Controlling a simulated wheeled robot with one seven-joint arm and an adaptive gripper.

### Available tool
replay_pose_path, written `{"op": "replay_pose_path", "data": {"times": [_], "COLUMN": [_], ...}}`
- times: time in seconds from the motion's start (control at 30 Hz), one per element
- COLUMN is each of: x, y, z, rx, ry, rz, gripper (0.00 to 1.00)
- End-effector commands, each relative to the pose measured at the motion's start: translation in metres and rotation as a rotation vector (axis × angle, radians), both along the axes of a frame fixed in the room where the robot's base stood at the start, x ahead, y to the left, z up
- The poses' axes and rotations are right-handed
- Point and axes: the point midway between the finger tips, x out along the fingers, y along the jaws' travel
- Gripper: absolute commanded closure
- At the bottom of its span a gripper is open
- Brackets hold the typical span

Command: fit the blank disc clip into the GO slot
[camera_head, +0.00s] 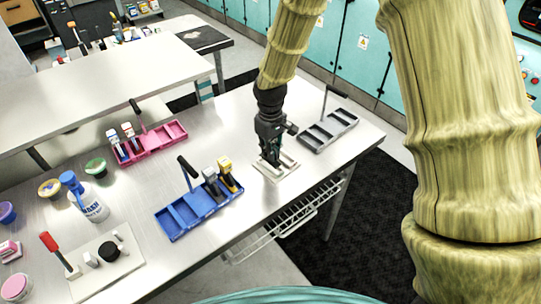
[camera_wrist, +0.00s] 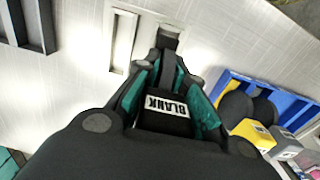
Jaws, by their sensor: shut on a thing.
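My gripper (camera_head: 268,160) is shut on the blank disc clip (camera_wrist: 166,105), a dark piece with a white BLANK label that shows between the teal-lined fingers in the wrist view. In the head view the fingers hide the clip. My gripper points down over an off-white slotted plate (camera_head: 290,164) on the table. The plate also shows in the wrist view (camera_wrist: 111,42), with one slot to the left of the clip. The fingers and clip cover another part of the plate. No GO mark is readable, and I cannot tell whether the clip touches the plate.
A blue rack (camera_head: 175,226) holding grey and yellow clips stands left of the plate. An empty grey rack (camera_head: 318,149) is close on the right. A pink rack (camera_head: 172,129), a wash bottle (camera_head: 92,206) and a white stand (camera_head: 130,256) are farther left.

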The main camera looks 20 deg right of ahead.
Motion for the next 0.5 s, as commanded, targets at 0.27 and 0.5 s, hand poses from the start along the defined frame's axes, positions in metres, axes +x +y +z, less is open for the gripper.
{"op": "replay_pose_path", "data": {"times": [0.27, 0.5], "x": [-0.001, -0.001], "y": [0.000, 0.000], "z": [-0.019, -0.034], "rx": [0.000, 0.000], "ry": [0.002, 0.000], "rz": [0.000, -0.001], "gripper": [1.00, 1.00]}}
